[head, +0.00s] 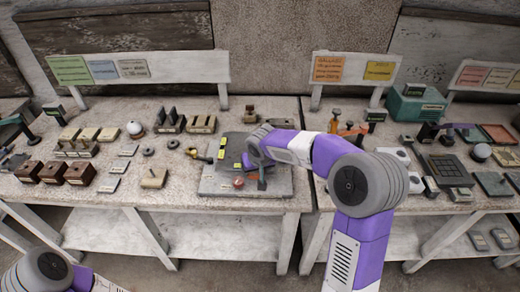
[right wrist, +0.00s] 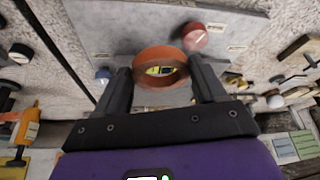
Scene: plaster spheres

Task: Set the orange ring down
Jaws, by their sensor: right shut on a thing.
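The orange ring (right wrist: 151,54) sits between the two fingers of my right gripper (right wrist: 163,82) in the right wrist view, and the fingers are shut on it. Something yellow shows through its opening. In the head view my right gripper (head: 262,178) is over the grey board (head: 214,187) on the left table; I cannot make out the ring there. The board also shows behind the ring in the right wrist view (right wrist: 115,32). Whether the ring touches the board I cannot tell. My left gripper is out of view.
A red round piece (head: 238,183) lies on the board near my right gripper; it also shows beyond the ring in the right wrist view (right wrist: 194,36). Small blocks and holders crowd the table further left.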

